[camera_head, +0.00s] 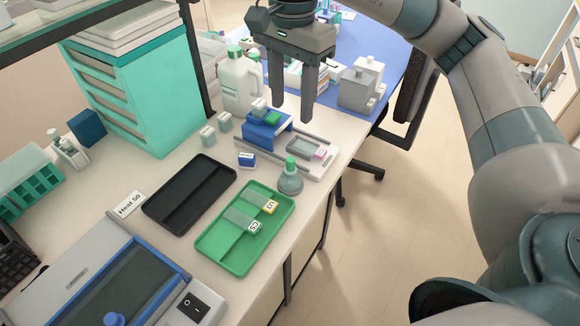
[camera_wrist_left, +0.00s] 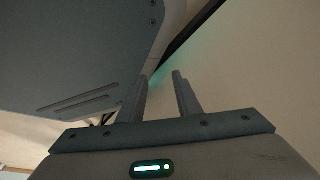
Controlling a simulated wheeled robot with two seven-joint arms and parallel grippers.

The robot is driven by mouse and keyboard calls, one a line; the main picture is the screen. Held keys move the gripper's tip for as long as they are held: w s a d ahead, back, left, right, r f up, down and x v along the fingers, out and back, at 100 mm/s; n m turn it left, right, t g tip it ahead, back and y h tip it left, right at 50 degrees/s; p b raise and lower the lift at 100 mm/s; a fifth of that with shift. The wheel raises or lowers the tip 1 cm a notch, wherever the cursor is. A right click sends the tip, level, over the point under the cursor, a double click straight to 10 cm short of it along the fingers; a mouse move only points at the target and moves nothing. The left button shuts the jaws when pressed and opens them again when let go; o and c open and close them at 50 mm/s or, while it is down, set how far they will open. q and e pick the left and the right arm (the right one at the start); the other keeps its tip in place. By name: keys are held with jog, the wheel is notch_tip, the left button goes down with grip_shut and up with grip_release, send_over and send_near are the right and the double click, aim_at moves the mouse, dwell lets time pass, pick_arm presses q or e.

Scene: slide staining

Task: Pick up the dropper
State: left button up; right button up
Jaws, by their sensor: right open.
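The dropper (camera_head: 290,179), a grey round-bodied bottle with a green cap, stands upright on the white bench just behind the green tray, near the bench's right edge. My right gripper (camera_head: 292,112) is open and empty, its fingers pointing down, above and behind the dropper in the head view. It does not touch the dropper. My left gripper shows only in the left wrist view (camera_wrist_left: 159,78), with its fingers apart and nothing between them. The dropper is not in that view.
The green tray (camera_head: 207,262) holds slides with yellow and white labels. A black tray (camera_head: 150,211) lies left of it. A white jug (camera_head: 236,85) and several small bottles are further back. Floor lies right of the bench.

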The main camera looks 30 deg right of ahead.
jog(key=f, duration=0.1)
jog(key=p, duration=0.4)
send_over(291, 159)
jog(key=f, duration=1)
jog(key=shift+s+a+f, duration=0.15)
jog(key=shift+s+f, duration=0.05)
jog(key=shift+s, duration=0.15)
pick_arm(q)
jog(key=s+a+g+y, duration=0.1)
jog(key=s+a+g, duration=0.2)
jog(key=s, duration=0.7)
jog(key=shift+s+a, duration=0.4)
jog(key=shift+a, duration=0.45)
pick_arm(e)
jog(key=shift+f, duration=0.4)
jog(key=shift+w+f+p, duration=0.15)
jog(key=shift+f+p, duration=0.35)
jog(key=f+p, duration=0.1)
jog(key=f, duration=0.2)
jog(key=shift+w+p, duration=0.2)
jog(key=shift+p, duration=0.15)
jog(key=shift+f, duration=0.65)
pick_arm(q)
notch_tip(291, 159, up, 3)
jog(key=shift+f, duration=0.1)
